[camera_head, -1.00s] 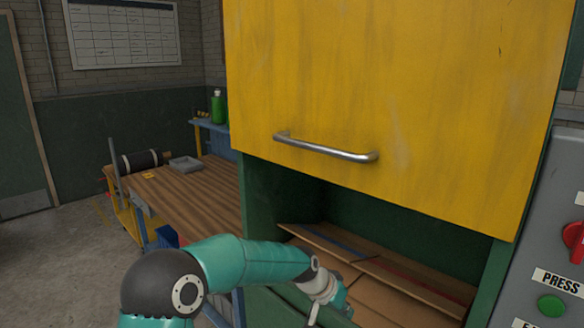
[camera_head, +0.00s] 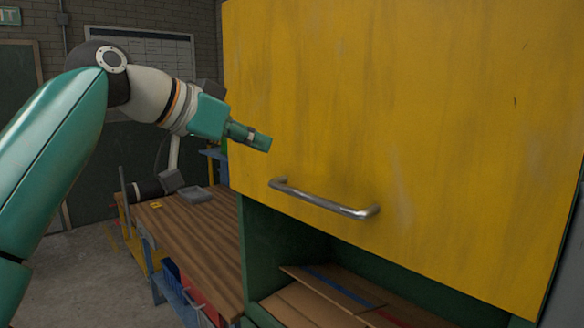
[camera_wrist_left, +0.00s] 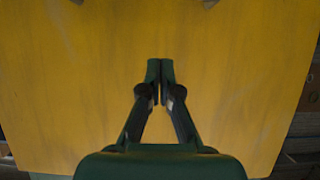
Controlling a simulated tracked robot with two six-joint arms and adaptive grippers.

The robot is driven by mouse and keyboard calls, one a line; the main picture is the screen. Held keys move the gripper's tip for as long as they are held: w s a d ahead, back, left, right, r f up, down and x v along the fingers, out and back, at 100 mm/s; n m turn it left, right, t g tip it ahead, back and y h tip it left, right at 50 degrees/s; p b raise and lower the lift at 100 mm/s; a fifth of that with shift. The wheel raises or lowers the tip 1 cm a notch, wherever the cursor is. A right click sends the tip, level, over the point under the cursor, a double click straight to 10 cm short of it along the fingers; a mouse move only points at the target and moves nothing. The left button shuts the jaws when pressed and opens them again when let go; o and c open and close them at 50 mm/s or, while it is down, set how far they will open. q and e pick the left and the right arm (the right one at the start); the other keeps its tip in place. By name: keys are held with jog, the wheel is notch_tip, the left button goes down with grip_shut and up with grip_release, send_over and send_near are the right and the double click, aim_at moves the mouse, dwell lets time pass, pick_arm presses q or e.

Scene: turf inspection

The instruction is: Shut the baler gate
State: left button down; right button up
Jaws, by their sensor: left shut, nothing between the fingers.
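The yellow baler gate (camera_head: 400,120) is raised above the green baler body (camera_head: 262,245), leaving a dark opening below it with cardboard (camera_head: 312,304) inside. A metal bar handle (camera_head: 322,200) runs along the gate's lower part. My left gripper (camera_head: 264,142) is shut and empty, in front of the gate's left part, above and left of the handle. I cannot tell whether it touches the gate. In the left wrist view the shut fingers (camera_wrist_left: 160,68) point at the yellow face. My right gripper is out of view.
A wooden workbench (camera_head: 185,235) stands left of the baler with a grey tray (camera_head: 195,194) on it. A wall chart (camera_head: 150,55) hangs behind my left arm. The floor at the lower left is clear.

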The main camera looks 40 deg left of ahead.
pick_arm(q)
send_near(312, 179)
jog(key=w, duration=0.4)
jog(key=shift+w+d+r, duration=0.1)
jog(key=shift+d+r, duration=0.1)
jog(key=shift+r, duration=0.2)
notch_tip(312, 179, down, 3)
jog(key=shift+r+b, duration=0.15)
jog(key=shift+b, duration=0.65)
jog(key=shift+s+f, duration=0.35)
jog(key=shift+f, duration=0.3)
